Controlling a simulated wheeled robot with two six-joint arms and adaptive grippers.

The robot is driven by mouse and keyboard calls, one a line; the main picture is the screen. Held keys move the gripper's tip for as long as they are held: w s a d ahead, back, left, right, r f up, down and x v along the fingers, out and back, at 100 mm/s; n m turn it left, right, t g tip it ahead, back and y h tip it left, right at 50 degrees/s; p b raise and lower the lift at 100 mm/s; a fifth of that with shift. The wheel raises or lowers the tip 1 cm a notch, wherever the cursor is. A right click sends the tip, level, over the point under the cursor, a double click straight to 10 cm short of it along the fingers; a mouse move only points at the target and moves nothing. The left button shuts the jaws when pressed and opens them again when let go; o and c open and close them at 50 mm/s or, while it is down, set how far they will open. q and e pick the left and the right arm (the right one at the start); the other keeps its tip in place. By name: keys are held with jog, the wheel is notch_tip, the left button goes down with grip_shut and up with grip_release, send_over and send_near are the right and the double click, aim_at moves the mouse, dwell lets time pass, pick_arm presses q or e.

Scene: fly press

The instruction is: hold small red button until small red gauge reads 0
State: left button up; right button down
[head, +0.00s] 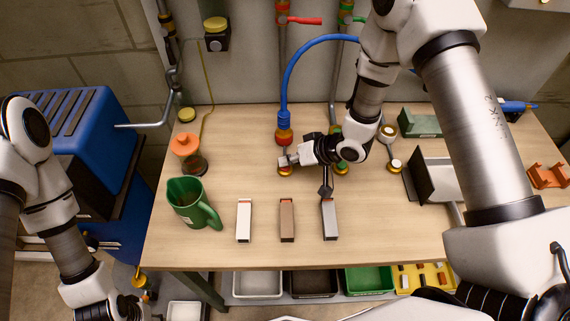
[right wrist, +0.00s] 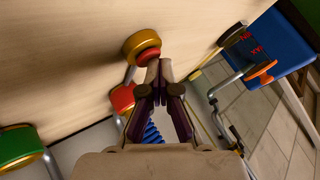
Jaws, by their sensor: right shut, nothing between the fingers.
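A red button in a gold ring (right wrist: 143,49) shows in the right wrist view, just beyond my fingertips. In the head view its gold-and-red fitting (head: 286,171) stands on the table, partly hidden under my gripper. My right gripper (right wrist: 158,68) is shut and empty, with its tips close at the red cap; I cannot tell whether they touch it. In the head view the right gripper (head: 284,160) points left over that fitting. I cannot make out a small red gauge or any reading. My left arm shows at the lower left, but its fingers are not in view.
A red-and-gold fitting with a blue hose (head: 284,122) stands behind the gripper. A green jug (head: 188,202) is at the left, and white (head: 244,222), brown (head: 287,222) and grey (head: 330,222) blocks lie in front. A blue machine (head: 72,140) stands left of the table.

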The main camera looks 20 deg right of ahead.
aim_at(288, 167)
jog(key=shift+r+p, duration=0.75)
jog(key=shift+r, duration=0.1)
notch_tip(288, 167, up, 5)
jog(key=p, duration=0.4)
jog(key=shift+p, duration=0.3)
